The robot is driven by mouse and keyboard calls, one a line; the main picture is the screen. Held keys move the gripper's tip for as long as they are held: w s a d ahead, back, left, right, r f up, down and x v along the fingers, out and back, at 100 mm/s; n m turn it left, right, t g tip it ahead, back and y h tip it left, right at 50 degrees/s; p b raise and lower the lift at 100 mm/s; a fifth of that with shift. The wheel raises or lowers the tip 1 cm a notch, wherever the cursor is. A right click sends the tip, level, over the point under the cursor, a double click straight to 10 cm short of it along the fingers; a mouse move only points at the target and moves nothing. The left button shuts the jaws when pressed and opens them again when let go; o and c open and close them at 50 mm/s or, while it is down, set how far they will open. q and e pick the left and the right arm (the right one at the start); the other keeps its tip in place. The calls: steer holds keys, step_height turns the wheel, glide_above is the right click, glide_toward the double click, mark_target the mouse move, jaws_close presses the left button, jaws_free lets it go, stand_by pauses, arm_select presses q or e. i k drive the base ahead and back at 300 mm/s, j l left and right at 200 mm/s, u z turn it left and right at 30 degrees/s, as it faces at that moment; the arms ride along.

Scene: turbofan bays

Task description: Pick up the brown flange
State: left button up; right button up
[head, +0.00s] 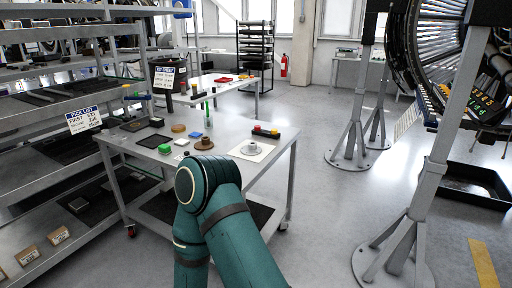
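The brown flange (204,144) sits on the grey metal cart table (276,152) in the middle of the head view. It has a wide round base and a narrower raised hub. My teal arm reaches up from the bottom of the picture, its bent joint just below and in front of the flange. The arm covers part of the table's near edge. Neither of my grippers shows in the head view, so I cannot tell where they are relative to the flange.
A grey flange (249,149) rests on a white sheet to the right. A green block (164,149), a brown disc (178,128) and a dark tray (154,141) share the tabletop. Shelving (45,105) stands left; a grey stand (405,235) stands right. Floor between is clear.

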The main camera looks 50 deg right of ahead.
mark_target(206, 144)
steer(key=z, duration=1.45)
